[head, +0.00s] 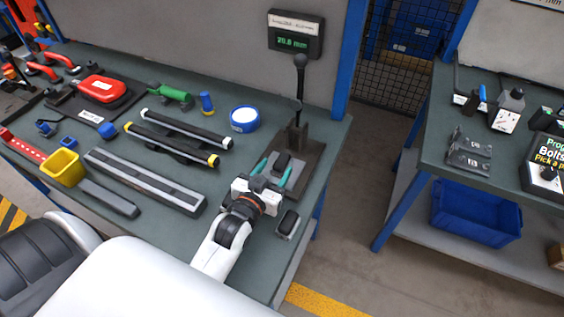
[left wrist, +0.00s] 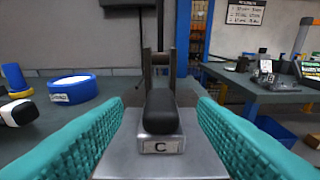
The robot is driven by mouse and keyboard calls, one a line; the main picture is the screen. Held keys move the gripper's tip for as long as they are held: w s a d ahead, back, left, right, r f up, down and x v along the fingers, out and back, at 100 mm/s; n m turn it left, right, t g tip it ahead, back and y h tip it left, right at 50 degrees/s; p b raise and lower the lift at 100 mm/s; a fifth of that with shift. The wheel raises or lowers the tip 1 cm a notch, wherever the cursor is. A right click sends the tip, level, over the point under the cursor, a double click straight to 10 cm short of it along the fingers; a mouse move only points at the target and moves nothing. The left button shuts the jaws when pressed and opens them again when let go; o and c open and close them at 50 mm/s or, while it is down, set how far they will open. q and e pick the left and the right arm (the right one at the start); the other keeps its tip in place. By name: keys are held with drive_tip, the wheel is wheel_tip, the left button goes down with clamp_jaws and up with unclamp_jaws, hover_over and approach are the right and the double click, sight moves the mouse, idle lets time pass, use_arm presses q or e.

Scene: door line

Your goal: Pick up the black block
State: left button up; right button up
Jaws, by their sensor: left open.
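The black block (head: 282,161) stands on a dark fixture plate (head: 309,158) near the right end of the workbench. In the left wrist view the block (left wrist: 159,108) is rounded and dark, above a light metal base marked "C" (left wrist: 161,145). My left gripper (head: 271,173) is open, with teal fingers pointing towards the block. In the left wrist view the fingers of my left gripper (left wrist: 160,118) lie on either side of the block, with a gap on each side. My right gripper is not in view.
A post with a lever (head: 299,95) rises behind the block, below a display (head: 296,35). A small grey-and-black piece (head: 288,223) lies near the bench's right edge. A blue round dish (head: 244,119) and dark bars (head: 180,135) lie to the left.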

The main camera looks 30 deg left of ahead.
sight(287, 154)
use_arm(q)
drive_tip(key=w, duration=0.2)
drive_tip(key=w+p, duration=0.1)
drive_tip(key=w, duration=0.1)
drive_tip(key=w+f, duration=0.1)
drive_tip(key=w, duration=0.1)
drive_tip(key=shift+w+a, duration=0.15)
drive_tip(key=shift+w, duration=0.15)
drive_tip(key=shift+s, duration=0.1)
drive_tip(key=shift+c, duration=0.4)
clamp_jaws()
